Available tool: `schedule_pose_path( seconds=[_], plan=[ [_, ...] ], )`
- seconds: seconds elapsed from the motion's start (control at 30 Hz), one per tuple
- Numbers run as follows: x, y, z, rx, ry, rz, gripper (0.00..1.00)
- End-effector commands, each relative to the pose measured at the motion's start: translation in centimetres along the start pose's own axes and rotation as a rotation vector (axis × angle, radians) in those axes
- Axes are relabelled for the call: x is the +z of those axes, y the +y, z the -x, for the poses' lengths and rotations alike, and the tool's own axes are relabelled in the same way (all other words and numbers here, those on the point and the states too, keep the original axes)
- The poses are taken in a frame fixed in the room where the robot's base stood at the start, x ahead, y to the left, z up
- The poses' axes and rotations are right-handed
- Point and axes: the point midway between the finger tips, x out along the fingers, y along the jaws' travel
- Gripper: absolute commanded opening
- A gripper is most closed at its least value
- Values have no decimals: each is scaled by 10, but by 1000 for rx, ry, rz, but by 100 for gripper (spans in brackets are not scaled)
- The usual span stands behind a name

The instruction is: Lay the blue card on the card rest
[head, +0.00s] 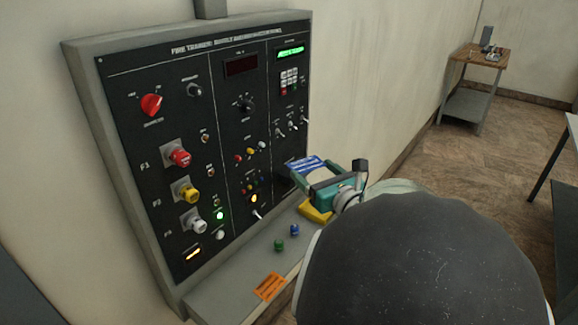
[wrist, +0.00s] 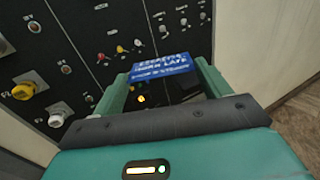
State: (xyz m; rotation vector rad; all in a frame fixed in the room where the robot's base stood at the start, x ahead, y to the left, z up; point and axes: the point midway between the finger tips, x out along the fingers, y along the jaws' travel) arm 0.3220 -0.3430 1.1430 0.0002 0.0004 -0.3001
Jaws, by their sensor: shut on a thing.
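The blue card (head: 304,163) has white lettering. It is in my gripper (head: 309,171), up off the ledge and in front of the lower right part of the panel. In the wrist view the blue card (wrist: 161,66) spans the gap between the two green fingers, near their tips, and the fingers are shut on it. I cannot pick out the card rest for certain. A yellow thing (head: 315,212) shows partly under my gripper at the ledge, and my arm hides part of that area.
The dark trainer panel (head: 180,105) stands on the wall with knobs, buttons and switches sticking out. On its grey ledge (head: 228,295) are an orange card (head: 269,287), a green peg (head: 279,245) and a blue peg (head: 294,230). A small wooden-topped table (head: 470,56) stands far right.

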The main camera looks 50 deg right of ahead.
Motion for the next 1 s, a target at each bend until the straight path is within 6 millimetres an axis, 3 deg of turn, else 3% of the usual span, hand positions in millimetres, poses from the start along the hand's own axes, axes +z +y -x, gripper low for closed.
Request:
schedule_pose_path(
  seconds=[0.53,0.8,1.0],
  plan=[
    [-44,-44,-79,2,3,-3,56],
    [-84,-60,-109,2,2,-4,56],
    [-95,-66,-118,1,0,-1,56]
  ],
)
